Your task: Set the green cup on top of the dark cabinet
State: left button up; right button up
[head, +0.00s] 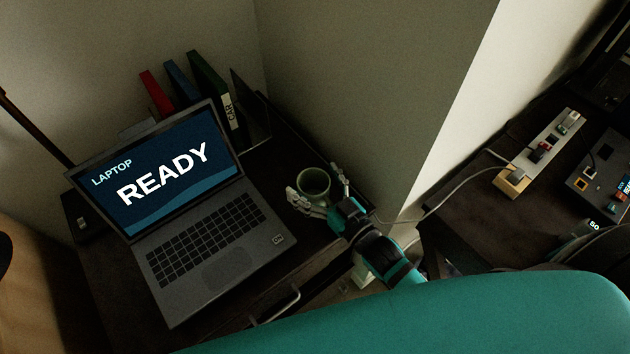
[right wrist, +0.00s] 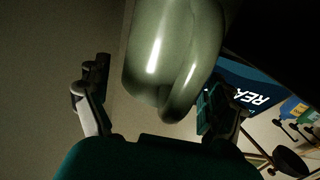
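The green cup (head: 317,186) is over the right part of the dark cabinet's top (head: 285,143), beside the laptop. It looks upright and seems to stand on the top, though its base is hidden. My right gripper (head: 313,181) reaches in from the lower right, one finger on each side of the cup. A gap shows between the left finger and the cup; the right finger is close to the handle. My left gripper is not in view.
An open laptop (head: 215,235) reading READY covers much of the cabinet top. Red, blue and green binders (head: 208,85) stand behind it. A wall corner (head: 370,90) rises close to the right. A power strip (head: 540,155) lies on another dark surface further right.

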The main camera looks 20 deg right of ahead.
jog(key=shift+r, duration=0.15)
jog(key=b+v, duration=0.1)
jog(key=v, duration=1.1)
dwell(0.3)
